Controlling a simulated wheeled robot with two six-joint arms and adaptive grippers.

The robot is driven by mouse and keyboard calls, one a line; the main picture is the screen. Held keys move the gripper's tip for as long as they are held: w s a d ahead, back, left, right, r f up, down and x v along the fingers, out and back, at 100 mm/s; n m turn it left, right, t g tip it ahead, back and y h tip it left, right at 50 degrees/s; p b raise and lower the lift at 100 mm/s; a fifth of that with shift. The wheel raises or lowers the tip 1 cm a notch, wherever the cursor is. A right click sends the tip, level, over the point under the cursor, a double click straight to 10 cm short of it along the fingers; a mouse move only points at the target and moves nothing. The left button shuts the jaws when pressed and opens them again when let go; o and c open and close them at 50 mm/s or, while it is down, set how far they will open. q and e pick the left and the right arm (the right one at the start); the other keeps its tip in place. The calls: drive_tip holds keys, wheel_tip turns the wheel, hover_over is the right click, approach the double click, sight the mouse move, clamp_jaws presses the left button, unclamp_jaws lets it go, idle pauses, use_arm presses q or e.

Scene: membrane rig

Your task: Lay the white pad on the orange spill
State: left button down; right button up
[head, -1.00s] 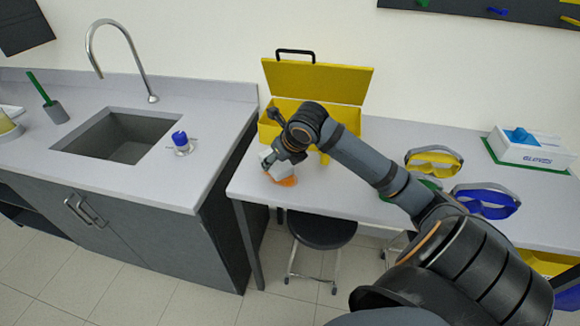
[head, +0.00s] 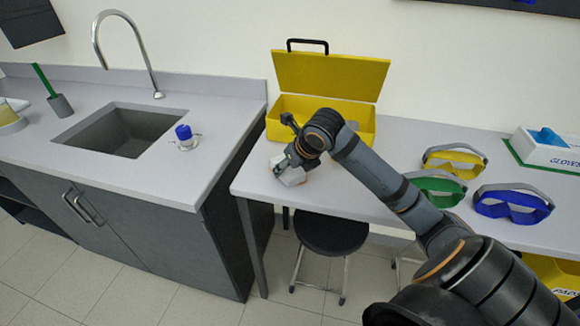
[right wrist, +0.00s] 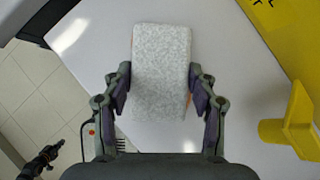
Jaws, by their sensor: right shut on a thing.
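The white pad (head: 291,174) is at the left end of the right-hand table, below my right gripper (head: 287,160). In the right wrist view the speckled pad (right wrist: 161,70) lies between the two fingers of my right gripper (right wrist: 160,95), which is shut on its sides. Thin orange slivers of the spill (right wrist: 189,98) show at the pad's edges there; the pad hides the rest. I cannot tell whether the pad touches the table. No left gripper shows in the head view.
An open yellow box (head: 285,105) stands just behind my right gripper. Yellow goggles (head: 455,160), green goggles (head: 437,187) and blue goggles (head: 512,204) lie to the right. A black stool (head: 330,230) stands below the table's front edge.

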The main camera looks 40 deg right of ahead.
sight(295, 172)
drive_tip(key=o, duration=0.8)
drive_tip(key=shift+r, duration=0.25)
drive_tip(key=v, duration=0.4)
drive_tip(key=shift+s+d+r, duration=0.1)
drive_tip(key=shift+s+r, duration=0.05)
drive_tip(key=shift+r, duration=0.05)
drive_tip(key=shift+b+v, duration=0.75)
drive_tip(key=shift+v, duration=0.2)
drive_tip(key=b+v, duration=0.4)
drive_tip(key=v, duration=0.1)
drive_tip(key=shift+s+r, duration=0.1)
drive_tip(key=shift+r, duration=0.1)
